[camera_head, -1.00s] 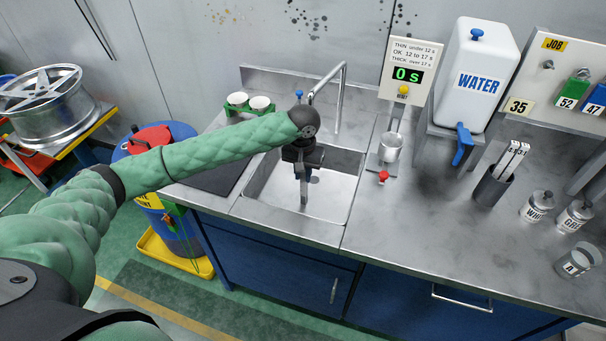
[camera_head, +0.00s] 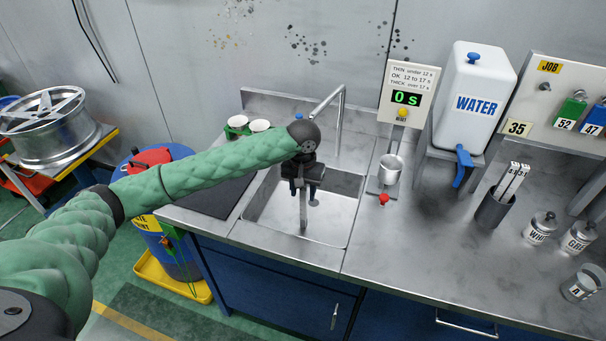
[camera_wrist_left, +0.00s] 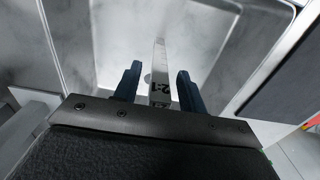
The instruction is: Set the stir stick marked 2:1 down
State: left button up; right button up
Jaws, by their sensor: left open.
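The stir stick marked 2:1 (camera_wrist_left: 161,75) is a pale, flat strip, its black marking readable in the left wrist view. In the head view the stick (camera_head: 303,212) points down into the sink basin (camera_head: 333,217). My left gripper (camera_head: 303,187) is over the basin with its fingers apart. In the left wrist view the gripper (camera_wrist_left: 158,72) has a dark finger on each side of the stick, with gaps visible between. I cannot tell whether the stick's lower end rests on the basin floor. My right gripper is in neither view.
A faucet (camera_head: 342,120) rises behind the basin. A dark holder with several sticks (camera_head: 493,208) stands right on the counter, near labelled tins (camera_head: 541,229). A metal cup (camera_head: 390,168) sits under the timer display (camera_head: 406,98).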

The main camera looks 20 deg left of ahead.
pick_arm(q)
notch_tip(320, 180, up, 8)
jog(key=shift+r+b, duration=0.25)
jog(key=shift+b, duration=0.95)
jog(key=shift+r, duration=0.55)
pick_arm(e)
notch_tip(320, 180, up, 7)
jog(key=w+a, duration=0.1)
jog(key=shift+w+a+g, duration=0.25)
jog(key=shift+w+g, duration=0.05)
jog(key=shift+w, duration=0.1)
